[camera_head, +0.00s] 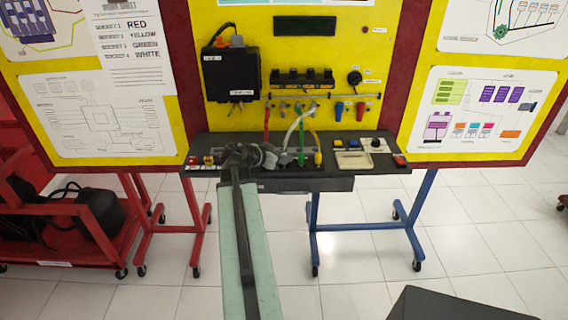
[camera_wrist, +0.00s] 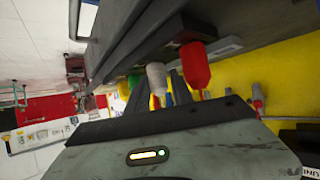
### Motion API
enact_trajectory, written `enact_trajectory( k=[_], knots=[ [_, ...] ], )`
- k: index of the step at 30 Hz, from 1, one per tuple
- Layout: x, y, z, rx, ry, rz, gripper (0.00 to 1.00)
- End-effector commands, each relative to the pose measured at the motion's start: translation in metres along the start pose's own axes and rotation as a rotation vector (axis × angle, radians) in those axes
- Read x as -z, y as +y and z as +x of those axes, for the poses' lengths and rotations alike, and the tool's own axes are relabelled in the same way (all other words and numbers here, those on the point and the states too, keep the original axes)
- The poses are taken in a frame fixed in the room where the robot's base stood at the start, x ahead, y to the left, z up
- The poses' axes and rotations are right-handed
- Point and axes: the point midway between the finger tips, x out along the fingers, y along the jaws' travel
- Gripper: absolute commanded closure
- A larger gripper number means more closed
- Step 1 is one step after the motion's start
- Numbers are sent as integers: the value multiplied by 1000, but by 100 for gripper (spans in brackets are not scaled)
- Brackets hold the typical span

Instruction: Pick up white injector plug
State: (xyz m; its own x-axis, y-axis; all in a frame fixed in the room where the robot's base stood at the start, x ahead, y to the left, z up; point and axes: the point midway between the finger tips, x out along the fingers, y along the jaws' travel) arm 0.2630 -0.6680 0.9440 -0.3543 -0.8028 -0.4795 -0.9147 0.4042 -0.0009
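The white injector plug (camera_wrist: 157,78) shows in the middle of the wrist view, between a red plug (camera_wrist: 195,66) and a green plug (camera_wrist: 133,82). My gripper (camera_wrist: 161,97) has its two dark fingers apart, one on each side of the white plug's line, with the plug at or just beyond the tips. I cannot tell whether they touch it. In the head view my gripper (camera_head: 250,154) is over the left half of the black shelf (camera_head: 345,184) and hides the red and white plug ends. A white cable (camera_head: 293,124) hangs down behind it.
Green (camera_head: 301,150) and yellow (camera_head: 317,150) cables hang close to the right of my gripper. The yellow panel (camera_head: 225,115) rises behind the shelf. Switches and a small tray (camera_head: 353,161) sit on the shelf's right.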

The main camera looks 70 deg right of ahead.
Motion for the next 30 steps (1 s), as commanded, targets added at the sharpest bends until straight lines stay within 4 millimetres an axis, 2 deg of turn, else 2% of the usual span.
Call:
enact_trajectory(
  k=[1,6,7,9,10,18,22,26,30],
  knots=[
    [-2,-1,6,0,0,0,72],
    [0,0,4,1,0,-1,72],
    [0,0,4,1,0,-1,75],
    [0,0,4,1,0,-1,95],
    [0,0,4,1,0,-1,100],
    [0,-1,4,1,0,-2,100],
    [7,-1,0,1,0,-2,100],
    [23,-1,-9,1,0,-2,100],
    [49,-1,-23,1,0,-2,100]
  ],
)
